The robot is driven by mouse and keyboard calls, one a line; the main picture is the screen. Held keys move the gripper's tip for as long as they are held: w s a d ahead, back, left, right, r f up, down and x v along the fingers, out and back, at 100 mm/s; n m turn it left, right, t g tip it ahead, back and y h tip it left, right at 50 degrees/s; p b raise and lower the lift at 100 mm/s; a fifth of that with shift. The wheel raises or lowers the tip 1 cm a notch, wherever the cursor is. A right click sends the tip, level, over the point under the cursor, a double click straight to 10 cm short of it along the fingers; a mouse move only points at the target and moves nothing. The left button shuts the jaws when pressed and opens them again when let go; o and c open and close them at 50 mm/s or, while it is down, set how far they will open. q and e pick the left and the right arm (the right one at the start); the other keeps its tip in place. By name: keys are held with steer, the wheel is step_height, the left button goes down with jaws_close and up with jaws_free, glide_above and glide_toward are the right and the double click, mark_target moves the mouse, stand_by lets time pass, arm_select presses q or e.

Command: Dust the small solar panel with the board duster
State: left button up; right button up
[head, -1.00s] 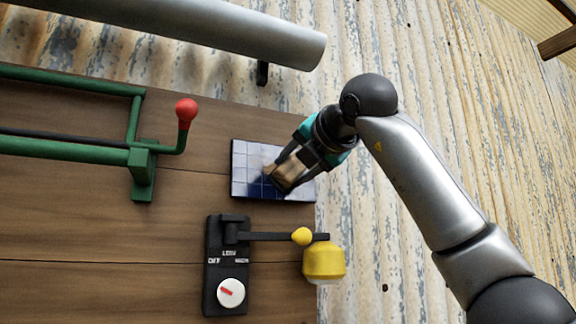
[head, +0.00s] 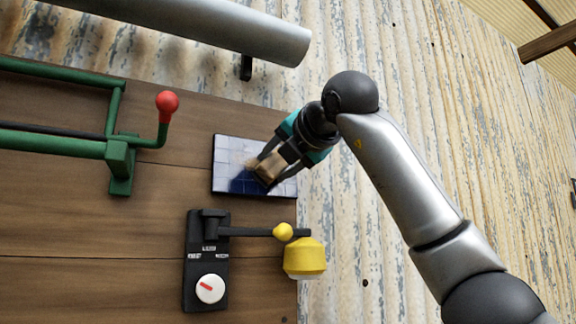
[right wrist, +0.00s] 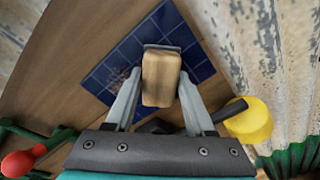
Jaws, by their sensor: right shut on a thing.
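The small solar panel (head: 228,172) lies on the brown wooden board, its cells pale and dusty along the top and darker blue lower down. In the right wrist view the panel (right wrist: 202,70) is mostly clean blue, with a brownish dust patch at its left. My right gripper (head: 268,172) is shut on the board duster (head: 269,169), over the panel's right half. The duster's wooden back (right wrist: 161,78) sits between the fingers, with a grey pad edge at its far end. The duster appears to be against the panel; exact contact is hidden. My left gripper is out of view.
A black switch box (head: 194,272) with a white dial (head: 210,288) and a yellow weight (head: 304,259) on an arm sits just below the panel. A green frame (head: 120,160) with a red-knobbed lever (head: 167,103) is left. A grey tube (head: 200,30) runs above.

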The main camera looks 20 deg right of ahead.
mark_target(237, 162)
steer(key=shift+s+a, duration=0.15)
steer(key=shift+a, duration=3.8)
steer(key=shift+d+r, duration=0.1)
steer(key=shift+r, duration=0.35)
steer(key=shift+d, duration=0.7)
steer(key=shift+w+d, duration=0.2)
steer(key=shift+d, duration=1.6)
steer(key=shift+w+d+p, duration=0.1)
steer(key=shift+d+p, duration=0.2)
steer(key=shift+d, duration=2.75)
steer(key=shift+a, duration=0.2)
